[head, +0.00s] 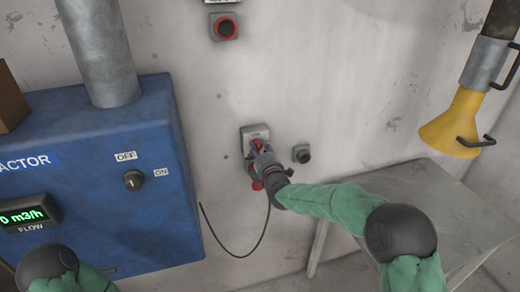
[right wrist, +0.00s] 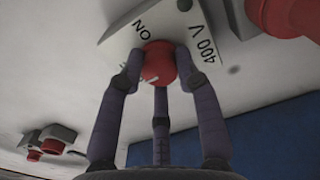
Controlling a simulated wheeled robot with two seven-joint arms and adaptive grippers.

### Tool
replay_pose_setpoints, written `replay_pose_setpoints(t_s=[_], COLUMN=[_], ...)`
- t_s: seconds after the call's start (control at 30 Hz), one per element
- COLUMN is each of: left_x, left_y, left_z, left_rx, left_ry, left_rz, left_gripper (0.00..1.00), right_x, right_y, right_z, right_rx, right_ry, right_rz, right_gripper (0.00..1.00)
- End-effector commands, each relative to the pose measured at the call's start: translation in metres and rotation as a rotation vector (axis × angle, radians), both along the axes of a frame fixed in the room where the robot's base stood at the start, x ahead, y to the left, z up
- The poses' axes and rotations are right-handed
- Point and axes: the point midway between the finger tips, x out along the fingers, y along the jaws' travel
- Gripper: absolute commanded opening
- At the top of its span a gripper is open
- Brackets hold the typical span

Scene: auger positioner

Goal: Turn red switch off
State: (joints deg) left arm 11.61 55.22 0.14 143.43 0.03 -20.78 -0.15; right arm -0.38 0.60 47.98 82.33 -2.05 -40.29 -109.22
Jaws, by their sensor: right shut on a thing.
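The red switch is a round knob (right wrist: 158,60) on a pale plate (right wrist: 125,35) marked "ON" and "400 V" in the right wrist view. A short white mark shows on the knob's lower left, away from "ON"; another label beside it is mostly hidden by a finger. In the head view the switch plate (head: 254,131) is on the wall, right of the blue cabinet. My right gripper (head: 259,147) reaches it from below right and covers most of the knob. In the right wrist view its fingers (right wrist: 158,75) are closed around the knob. My left gripper is out of view.
The blue cabinet (head: 130,215) with its own OFF/ON dial (head: 133,180) stands at left. A red-ringed button (head: 225,27) is above and a small dark one (head: 302,154) is to the right. A black cable (head: 235,253) hangs below. A yellow funnel (head: 455,125) hangs right above a grey table.

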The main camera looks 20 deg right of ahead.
Motion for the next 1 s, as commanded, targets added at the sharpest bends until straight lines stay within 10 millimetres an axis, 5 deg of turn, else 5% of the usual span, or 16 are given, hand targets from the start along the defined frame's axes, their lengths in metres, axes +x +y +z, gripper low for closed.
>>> replay_pose_setpoints(t_s=[0.33,0.37,0.43,0.77,1.0], left_x=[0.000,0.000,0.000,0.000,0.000], left_y=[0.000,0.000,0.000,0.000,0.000], left_z=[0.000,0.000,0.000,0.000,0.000], left_rx=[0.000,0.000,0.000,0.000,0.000], left_ry=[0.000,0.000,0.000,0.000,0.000], left_rz=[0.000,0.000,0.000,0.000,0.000], left_gripper=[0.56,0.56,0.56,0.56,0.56], right_x=[0.001,0.001,0.001,-0.001,-0.021], right_y=[0.004,0.004,0.003,0.002,0.001], right_z=[0.009,0.009,0.008,0.002,0.003], right_rx=[-0.008,-0.008,-0.008,-0.004,-0.003], right_ry=[-0.017,-0.017,-0.015,-0.005,-0.004], right_rz=[0.007,0.007,0.006,0.003,0.003], right_gripper=[0.01,0.42,0.56,0.56,0.56])
